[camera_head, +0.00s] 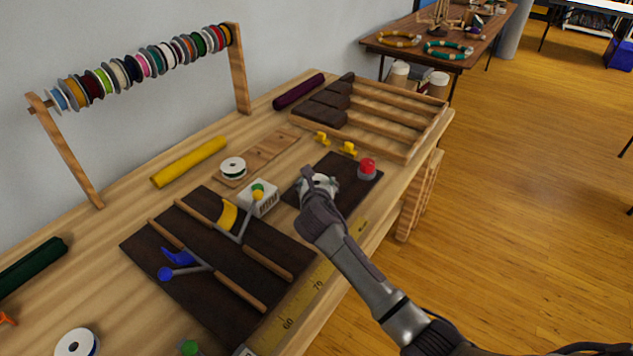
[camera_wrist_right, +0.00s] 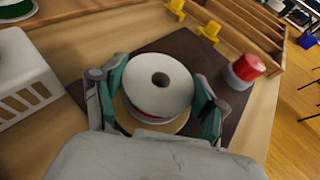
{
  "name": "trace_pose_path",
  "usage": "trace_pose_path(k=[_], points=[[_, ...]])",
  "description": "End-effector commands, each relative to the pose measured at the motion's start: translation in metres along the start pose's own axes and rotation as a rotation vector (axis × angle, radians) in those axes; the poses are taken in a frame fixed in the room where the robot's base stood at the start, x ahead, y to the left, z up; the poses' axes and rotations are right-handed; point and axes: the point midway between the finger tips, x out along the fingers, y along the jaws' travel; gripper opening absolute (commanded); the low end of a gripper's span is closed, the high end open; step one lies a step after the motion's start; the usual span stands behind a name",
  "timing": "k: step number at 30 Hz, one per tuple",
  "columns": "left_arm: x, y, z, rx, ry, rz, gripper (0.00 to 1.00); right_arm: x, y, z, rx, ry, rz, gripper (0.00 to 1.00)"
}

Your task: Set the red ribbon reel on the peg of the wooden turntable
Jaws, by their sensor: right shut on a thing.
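My right gripper (camera_head: 313,188) is over the dark mat, its two fingers on either side of a reel. In the right wrist view the reel (camera_wrist_right: 177,82) shows a white upper flange, a dark centre hole and a sliver of red ribbon at its lower left. The right gripper (camera_wrist_right: 160,97) is shut on it. A round tan wooden rim, likely the turntable (camera_wrist_right: 176,127), shows just below the reel. The peg is hidden, and I cannot tell whether the reel rests on the turntable. My left gripper is not in view.
A red-topped grey object (camera_head: 367,168) stands on the mat (camera_head: 340,167) right of the gripper. Yellow pieces (camera_head: 348,149) and a wooden divided tray (camera_head: 408,151) lie beyond.

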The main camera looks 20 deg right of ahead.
Motion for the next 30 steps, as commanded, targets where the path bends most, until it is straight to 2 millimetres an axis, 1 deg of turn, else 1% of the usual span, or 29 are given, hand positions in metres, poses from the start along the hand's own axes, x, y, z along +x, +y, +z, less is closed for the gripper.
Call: trace_pose_path(k=[11,12,16,26,30], points=[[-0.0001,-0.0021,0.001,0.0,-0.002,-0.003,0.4,0.0,-0.0001,0.0,0.0,0.0,0.0,0.47],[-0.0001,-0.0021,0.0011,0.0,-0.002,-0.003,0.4,0.0,-0.0001,0.0,0.0,0.0,0.0,0.79],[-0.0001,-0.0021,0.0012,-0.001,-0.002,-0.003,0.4,0.0,-0.0001,0.0,0.0,0.0,0.0,1.0],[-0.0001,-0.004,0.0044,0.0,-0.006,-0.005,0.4,-0.0004,-0.0001,-0.0002,0.0,0.0,0.0,1.0],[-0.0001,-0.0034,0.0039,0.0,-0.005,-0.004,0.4,-0.0084,0.0002,-0.0004,-0.001,-0.001,0.001,1.0]])
